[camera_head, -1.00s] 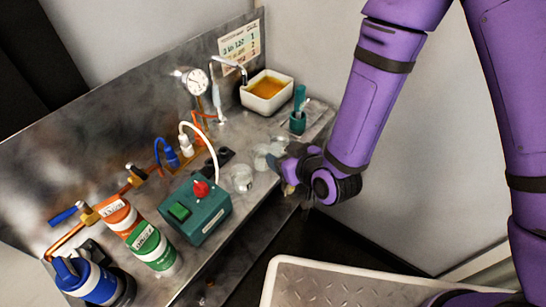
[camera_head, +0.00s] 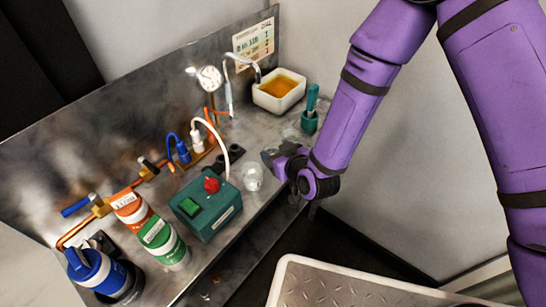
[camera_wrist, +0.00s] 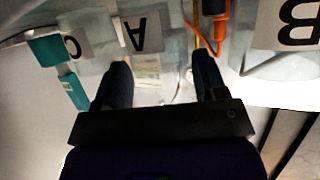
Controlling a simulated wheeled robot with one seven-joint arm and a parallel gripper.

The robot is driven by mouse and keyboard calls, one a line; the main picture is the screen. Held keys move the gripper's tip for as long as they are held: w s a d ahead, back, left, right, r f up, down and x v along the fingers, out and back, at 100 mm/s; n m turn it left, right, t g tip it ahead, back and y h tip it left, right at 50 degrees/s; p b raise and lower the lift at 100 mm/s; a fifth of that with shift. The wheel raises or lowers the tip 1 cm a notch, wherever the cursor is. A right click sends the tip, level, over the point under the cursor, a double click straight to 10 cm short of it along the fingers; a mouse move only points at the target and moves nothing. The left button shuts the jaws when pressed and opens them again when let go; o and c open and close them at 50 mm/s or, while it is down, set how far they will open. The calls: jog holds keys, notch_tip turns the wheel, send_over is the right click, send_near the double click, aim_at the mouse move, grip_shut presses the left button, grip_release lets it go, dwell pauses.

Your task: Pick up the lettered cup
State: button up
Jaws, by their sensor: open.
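In the wrist view, a clear cup with a black letter A (camera_wrist: 138,33) stands just beyond my gripper (camera_wrist: 162,70), roughly between the two dark fingers and a little left of their middle. A cup with the letter C (camera_wrist: 72,46) is to its left, and a cup with the letter B (camera_wrist: 298,25) is at the right edge. My gripper is open, with nothing between the fingers. In the head view, my gripper (camera_head: 272,157) is low over the bench's front edge and hides cups behind it. One clear cup (camera_head: 252,178) shows just left of it; its letter cannot be read.
The metal bench (camera_head: 262,215) holds a green box with a red knob (camera_head: 206,203), labelled bottles (camera_head: 160,240), a gauge with tubes (camera_head: 209,79), a white basin of amber liquid (camera_head: 279,90) and a teal holder (camera_head: 310,119). A wall stands to the right.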

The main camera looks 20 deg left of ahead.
jog(key=shift+x, duration=1.35)
jog(key=shift+c, duration=0.4)
jog(key=c, duration=0.5)
jog(key=shift+r, duration=0.2)
